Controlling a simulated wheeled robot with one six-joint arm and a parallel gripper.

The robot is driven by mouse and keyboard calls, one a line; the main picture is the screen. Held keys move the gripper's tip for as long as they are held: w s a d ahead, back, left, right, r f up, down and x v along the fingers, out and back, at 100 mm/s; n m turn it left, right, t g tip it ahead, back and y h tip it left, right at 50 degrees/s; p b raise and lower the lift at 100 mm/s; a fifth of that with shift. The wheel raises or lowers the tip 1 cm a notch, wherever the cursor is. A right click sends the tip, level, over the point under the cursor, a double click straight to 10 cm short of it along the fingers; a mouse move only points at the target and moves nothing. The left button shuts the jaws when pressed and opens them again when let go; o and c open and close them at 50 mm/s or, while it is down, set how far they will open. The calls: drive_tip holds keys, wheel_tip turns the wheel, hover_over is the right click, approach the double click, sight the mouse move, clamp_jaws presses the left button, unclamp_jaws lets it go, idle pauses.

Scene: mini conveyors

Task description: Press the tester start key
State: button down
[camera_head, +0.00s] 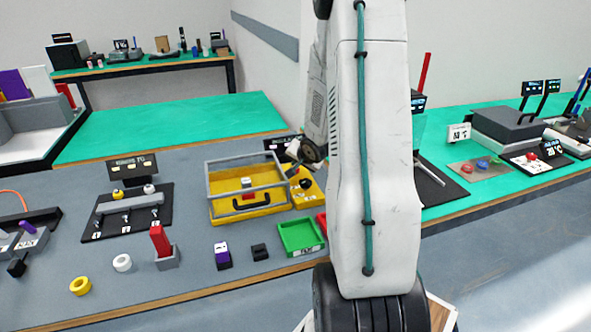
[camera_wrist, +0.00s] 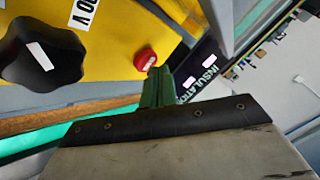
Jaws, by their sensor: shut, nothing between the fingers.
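The tester is a yellow panel (camera_wrist: 115,25) filling the upper left of the wrist view, with a large black knob (camera_wrist: 40,55) and a "0 V" label. A round red key (camera_wrist: 145,60) sits near its edge. My gripper (camera_wrist: 158,74) shows green fingers pressed together, empty, with the tips close beside the red key in the picture. I cannot tell whether they touch it. A dark sign (camera_wrist: 200,73) reading "INSULATI…" stands beyond the fingers. In the head view the yellow tester (camera_head: 308,196) is partly hidden behind my arm, and my fingers are hidden there.
A yellow-based box with clear sides (camera_head: 238,208) stands left of the tester. A green tray (camera_head: 300,237) lies in front of it. A purple block (camera_head: 222,257) and a red-handled part (camera_head: 160,241) stand near the front edge.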

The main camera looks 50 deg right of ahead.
sight(297, 171)
drive_tip(key=shift+f, duration=0.4)
idle(0.5)
drive_tip(key=shift+r, duration=0.8)
drive_tip(key=shift+r, duration=2.5)
